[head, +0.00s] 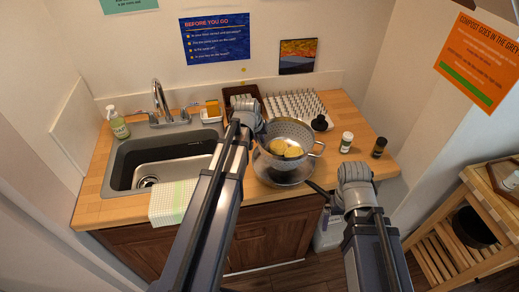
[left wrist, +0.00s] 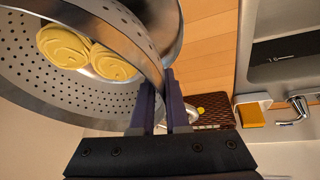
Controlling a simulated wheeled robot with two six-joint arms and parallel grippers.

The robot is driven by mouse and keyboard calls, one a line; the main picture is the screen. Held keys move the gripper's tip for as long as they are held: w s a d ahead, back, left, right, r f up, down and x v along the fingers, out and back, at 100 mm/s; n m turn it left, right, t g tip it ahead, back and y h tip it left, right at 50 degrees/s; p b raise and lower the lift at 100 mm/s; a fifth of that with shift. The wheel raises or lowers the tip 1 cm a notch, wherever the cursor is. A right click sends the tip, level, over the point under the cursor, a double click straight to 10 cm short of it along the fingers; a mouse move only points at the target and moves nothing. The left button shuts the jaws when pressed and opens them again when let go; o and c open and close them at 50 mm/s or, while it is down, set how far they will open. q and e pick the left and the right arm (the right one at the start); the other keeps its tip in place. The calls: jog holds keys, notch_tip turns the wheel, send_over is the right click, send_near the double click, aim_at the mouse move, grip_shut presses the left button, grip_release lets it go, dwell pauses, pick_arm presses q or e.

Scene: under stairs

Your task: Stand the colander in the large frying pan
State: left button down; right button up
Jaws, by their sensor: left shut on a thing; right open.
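The colander (head: 303,132) is a grey metal bowl with holes and side handles, holding yellow rounded pieces (head: 285,149). My left gripper (head: 261,131) is shut on its left rim; the left wrist view shows the fingers (left wrist: 165,105) pinching the colander wall (left wrist: 70,98). The large frying pan (head: 266,174) is a wide, shiny grey pan on the counter directly below the colander, which hides much of it. I cannot tell whether the colander touches the pan. My right gripper (head: 322,190) is open and empty, right of the pan near the counter's front edge.
The sink (head: 175,172) is to the left, with a checked towel (head: 173,202) over its front edge. A white peg rack (head: 295,105) and a brown tray (head: 240,92) stand behind. Two small jars (head: 346,142) (head: 379,148) are to the right. A wooden shelf (head: 470,215) stands at far right.

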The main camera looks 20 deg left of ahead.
pick_arm(q)
jog(key=shift+f+b, duration=1.8)
jog(key=shift+f, duration=0.2)
jog(key=c, duration=0.9)
grip_release()
jog(key=shift+r, duration=0.15)
